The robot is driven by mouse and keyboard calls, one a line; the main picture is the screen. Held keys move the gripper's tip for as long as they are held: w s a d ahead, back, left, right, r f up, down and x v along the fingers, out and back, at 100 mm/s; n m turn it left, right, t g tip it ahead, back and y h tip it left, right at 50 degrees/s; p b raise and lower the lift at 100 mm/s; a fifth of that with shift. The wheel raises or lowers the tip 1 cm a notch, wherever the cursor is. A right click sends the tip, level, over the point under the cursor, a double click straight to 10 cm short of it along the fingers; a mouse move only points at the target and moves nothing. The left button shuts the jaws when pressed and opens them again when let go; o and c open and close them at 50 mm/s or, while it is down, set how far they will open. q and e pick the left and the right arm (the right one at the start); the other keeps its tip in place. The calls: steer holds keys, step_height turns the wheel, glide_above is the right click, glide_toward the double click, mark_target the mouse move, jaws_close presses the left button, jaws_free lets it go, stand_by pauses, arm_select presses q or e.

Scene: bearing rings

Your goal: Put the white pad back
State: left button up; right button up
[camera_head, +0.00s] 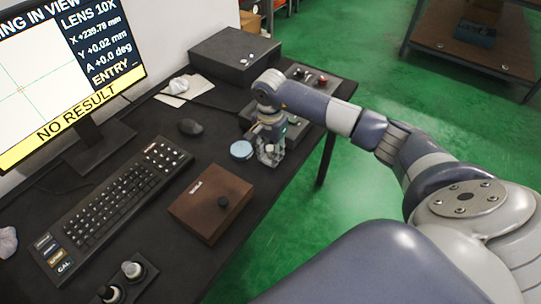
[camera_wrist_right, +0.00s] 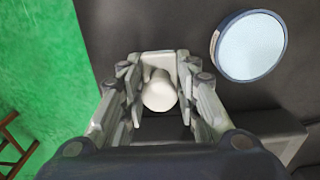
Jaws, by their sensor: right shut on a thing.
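My right gripper (camera_head: 269,155) points down over the right part of the black table. In the right wrist view the gripper (camera_wrist_right: 160,100) is shut on a white piece (camera_wrist_right: 159,92), with a round, knob-like end facing the camera and a flat, squarish part behind it. This looks like the white pad, but its full shape is hidden by the fingers. In the head view the fingers mostly cover it. I cannot tell whether it touches the table. My left gripper is not in view.
A round, light-blue disc (camera_head: 241,150) with a dark rim lies just left of the gripper; it also shows in the wrist view (camera_wrist_right: 249,46). A brown box (camera_head: 211,203) with a black knob sits nearer. A dark case (camera_head: 235,55) and a control box (camera_head: 322,84) stand behind.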

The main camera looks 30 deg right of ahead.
mark_target(270, 148)
steer(key=shift+r, duration=0.1)
steer(key=shift+f, duration=0.25)
steer(key=o, duration=1)
steer(key=shift+r, duration=0.2)
steer(key=shift+r+p, duration=0.3)
steer(key=shift+r, duration=0.05)
step_height(270, 148, up, 12)
steer(key=p, duration=0.6)
steer(key=shift+f, duration=0.25)
